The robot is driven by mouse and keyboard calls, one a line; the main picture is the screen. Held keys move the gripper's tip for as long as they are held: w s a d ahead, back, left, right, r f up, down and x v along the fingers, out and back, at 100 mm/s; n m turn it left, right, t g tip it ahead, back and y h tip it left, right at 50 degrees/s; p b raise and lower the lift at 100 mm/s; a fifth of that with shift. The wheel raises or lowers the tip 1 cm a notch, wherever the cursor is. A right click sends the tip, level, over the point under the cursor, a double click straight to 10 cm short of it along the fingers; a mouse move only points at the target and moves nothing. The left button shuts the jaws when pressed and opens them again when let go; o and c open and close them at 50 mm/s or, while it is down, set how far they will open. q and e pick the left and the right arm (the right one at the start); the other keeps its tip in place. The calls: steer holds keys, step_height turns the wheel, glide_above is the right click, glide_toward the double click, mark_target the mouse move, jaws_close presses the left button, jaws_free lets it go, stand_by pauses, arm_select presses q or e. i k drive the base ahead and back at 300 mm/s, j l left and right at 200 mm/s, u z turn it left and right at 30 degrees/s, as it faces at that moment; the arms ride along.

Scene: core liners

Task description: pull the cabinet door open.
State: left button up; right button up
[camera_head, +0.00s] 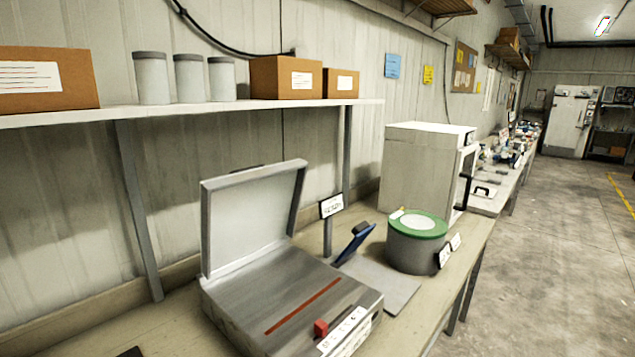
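A white box-shaped cabinet (418,170) stands on the workbench right of centre. Its front faces right and shows only at a steep angle as a narrow strip, the door (469,165). A dark handle (464,190) shows at the edge of this front. The door looks shut or nearly so, but the angle does not let me tell for sure. Neither of my grippers is in view.
On the bench (440,290) stand an open-lidded grey case (280,290) and a grey drum with a green rim (415,245). A shelf (215,108) above carries boxes and canisters. Clear concrete floor (555,260) lies right.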

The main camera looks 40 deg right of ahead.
mark_target(469, 185)
steer(key=k+l+z, duration=0.15)
steer(key=l+z, duration=1.2)
steer(key=l, duration=0.15)
steer(key=i+l+z, duration=0.1)
steer(key=l+z, duration=0.35)
